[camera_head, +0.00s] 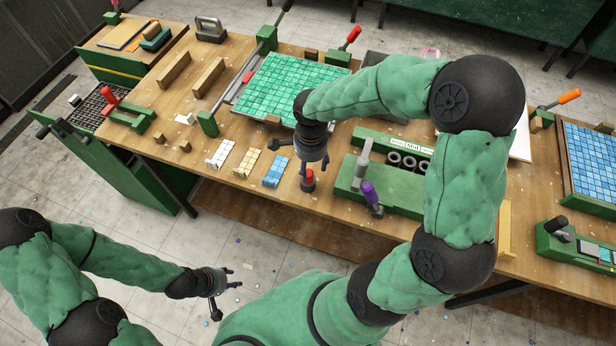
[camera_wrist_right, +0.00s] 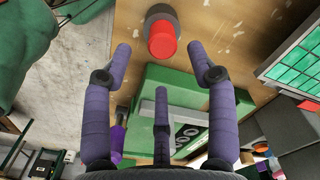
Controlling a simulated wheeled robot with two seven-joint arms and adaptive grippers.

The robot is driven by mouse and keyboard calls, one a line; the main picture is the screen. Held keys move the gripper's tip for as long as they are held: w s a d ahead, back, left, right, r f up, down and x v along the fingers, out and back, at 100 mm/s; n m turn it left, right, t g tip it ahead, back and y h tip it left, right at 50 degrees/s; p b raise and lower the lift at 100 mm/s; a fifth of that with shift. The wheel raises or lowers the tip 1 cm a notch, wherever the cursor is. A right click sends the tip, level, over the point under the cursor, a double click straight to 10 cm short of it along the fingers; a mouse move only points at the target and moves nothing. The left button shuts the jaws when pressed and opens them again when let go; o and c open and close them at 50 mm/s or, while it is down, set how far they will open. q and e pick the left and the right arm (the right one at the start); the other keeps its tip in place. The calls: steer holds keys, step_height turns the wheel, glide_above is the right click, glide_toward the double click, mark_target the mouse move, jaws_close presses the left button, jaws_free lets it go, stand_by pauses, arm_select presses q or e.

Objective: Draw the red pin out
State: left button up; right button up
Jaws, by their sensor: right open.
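A short red cylinder on a grey round base, which looks like the red pin (camera_head: 309,175), stands near the table's front edge. In the right wrist view the red pin (camera_wrist_right: 162,40) lies just beyond the fingertips, in line with the gap between the two outer fingers. My right gripper (camera_head: 302,166) is open and empty, pointing down close above the pin; its spread purple fingers (camera_wrist_right: 161,62) show in the wrist view. I cannot tell whether any finger touches the pin. My left gripper (camera_head: 231,297) is open and empty, low over the floor in front of the table.
Small tile stacks (camera_head: 219,154) lie left of the pin. A green block (camera_head: 395,198) with a purple-handled tool (camera_head: 371,195) stands to its right. A green mosaic sheet (camera_head: 290,88) lies behind. A red-handled lever (camera_head: 350,38) and a red-topped clamp (camera_head: 110,98) stand farther off.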

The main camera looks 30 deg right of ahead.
mark_target(308, 173)
steer(key=f, duration=0.4)
steer(key=shift+w+a+b, duration=0.2)
steer(key=shift+w+b, duration=0.15)
steer(key=shift+s+f, duration=0.1)
steer(key=shift+f, duration=0.1)
jaws_close()
